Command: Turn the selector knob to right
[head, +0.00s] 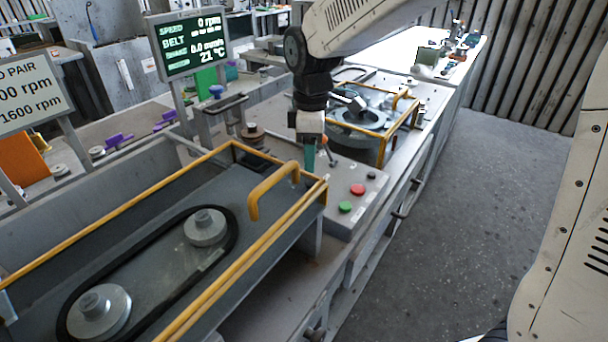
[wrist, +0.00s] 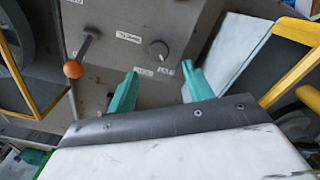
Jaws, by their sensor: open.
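The selector knob (wrist: 158,49) shows in the wrist view as a small round grey knob on a grey panel (wrist: 120,14). Small white labels sit around it, too blurred to read surely. My gripper (wrist: 155,88) has two teal fingers spread apart with nothing between them. The knob lies beyond the fingertips, between them and slightly right of the middle, with no contact visible. In the head view my gripper (head: 309,158) points down over the control box, and the knob cannot be made out there.
A lever with an orange ball (wrist: 72,69) stands left of my fingers. Green (head: 345,207) and red (head: 358,189) buttons sit on the control box. A yellow-railed guard (head: 272,190) with a belt and pulleys (head: 205,227) is near. Open floor (head: 480,220) lies to the right.

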